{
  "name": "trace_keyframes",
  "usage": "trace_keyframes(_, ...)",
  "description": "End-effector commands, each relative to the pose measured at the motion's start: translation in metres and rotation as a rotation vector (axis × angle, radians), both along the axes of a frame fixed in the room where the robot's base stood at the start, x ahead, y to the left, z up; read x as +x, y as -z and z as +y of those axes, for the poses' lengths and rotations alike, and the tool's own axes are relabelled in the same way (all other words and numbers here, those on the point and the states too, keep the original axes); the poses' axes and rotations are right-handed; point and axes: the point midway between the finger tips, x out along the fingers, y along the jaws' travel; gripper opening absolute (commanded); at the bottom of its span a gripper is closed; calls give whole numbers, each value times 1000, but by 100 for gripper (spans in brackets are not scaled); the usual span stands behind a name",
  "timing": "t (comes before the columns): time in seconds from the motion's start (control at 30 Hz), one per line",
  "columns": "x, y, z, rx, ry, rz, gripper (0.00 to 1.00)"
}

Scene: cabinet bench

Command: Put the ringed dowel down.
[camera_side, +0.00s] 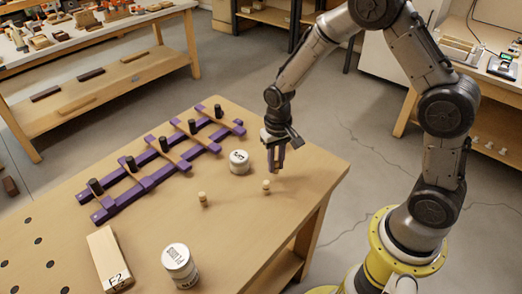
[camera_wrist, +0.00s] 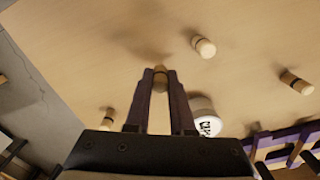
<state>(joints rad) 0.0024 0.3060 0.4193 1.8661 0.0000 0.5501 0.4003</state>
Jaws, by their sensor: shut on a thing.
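My gripper (camera_side: 277,166) is low over the right part of the bench, fingers pointing down. In the wrist view its purple fingers (camera_wrist: 160,82) are shut on a light wooden dowel (camera_wrist: 160,76) at their tips. I cannot tell whether the held dowel touches the bench top. Two other dowels, one (camera_side: 203,199) and another (camera_side: 266,187), stand upright on the bench, apart from the gripper.
A white lidded jar (camera_side: 239,162) stands just left of my gripper; it also shows in the wrist view (camera_wrist: 207,118). A purple rack (camera_side: 160,172) with black pegs lies beyond. A second jar (camera_side: 180,266) and a marked wooden block (camera_side: 108,258) are at the front. Bench space right of the gripper is bare.

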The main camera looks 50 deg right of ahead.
Motion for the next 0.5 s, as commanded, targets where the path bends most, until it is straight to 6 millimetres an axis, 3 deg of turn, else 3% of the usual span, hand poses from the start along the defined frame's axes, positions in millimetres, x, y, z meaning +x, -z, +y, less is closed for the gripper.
trace_keyframes(0.13, 14, -3, 1, 0, -211, -1, 0)
trace_keyframes(0.3, 16, -3, 1, 0, -358, 0, 0)
trace_keyframes(0.5, 16, -3, 1, 0, -344, 0, 0)
